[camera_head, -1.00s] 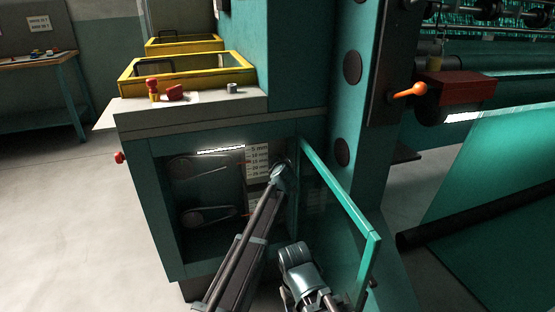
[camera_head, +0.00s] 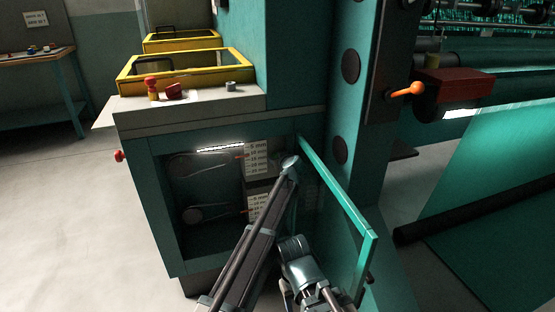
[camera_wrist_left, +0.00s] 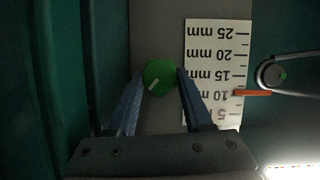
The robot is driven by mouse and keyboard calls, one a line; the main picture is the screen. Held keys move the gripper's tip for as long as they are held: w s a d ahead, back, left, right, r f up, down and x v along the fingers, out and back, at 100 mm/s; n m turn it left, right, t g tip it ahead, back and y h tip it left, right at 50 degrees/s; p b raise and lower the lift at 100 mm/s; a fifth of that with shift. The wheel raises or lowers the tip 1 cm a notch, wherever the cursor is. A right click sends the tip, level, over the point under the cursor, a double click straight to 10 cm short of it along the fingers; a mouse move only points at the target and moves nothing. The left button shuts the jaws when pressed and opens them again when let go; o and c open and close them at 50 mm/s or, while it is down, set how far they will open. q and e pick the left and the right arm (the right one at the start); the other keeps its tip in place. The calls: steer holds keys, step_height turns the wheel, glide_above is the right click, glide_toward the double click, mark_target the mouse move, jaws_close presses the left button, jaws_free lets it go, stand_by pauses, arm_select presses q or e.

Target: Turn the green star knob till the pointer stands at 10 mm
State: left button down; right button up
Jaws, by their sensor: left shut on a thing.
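The green star knob (camera_wrist_left: 158,78) shows in the left wrist view, with a pale mark on its face. The fingers of my left gripper (camera_wrist_left: 161,85) are shut on it, one on each side. In this upside-down view, a white scale (camera_wrist_left: 213,60) stands beside the knob. Its red pointer (camera_wrist_left: 252,93) is level with about the 10 mm mark. In the head view my left gripper (camera_head: 290,163) reaches into the cabinet, right of the upper scale (camera_head: 256,158), and hides the knob. My right gripper cannot be made out.
The cabinet's glazed door (camera_head: 345,200) stands open just right of my arm. A second scale (camera_head: 256,205) lies below the first. A bright lamp (camera_head: 220,148) is inside at the top. Red-handled items (camera_head: 174,90) and yellow-framed trays (camera_head: 190,62) stand on top.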

stand_by(0.3)
arm_select(q)
steer(key=c, duration=0.6)
jaws_free()
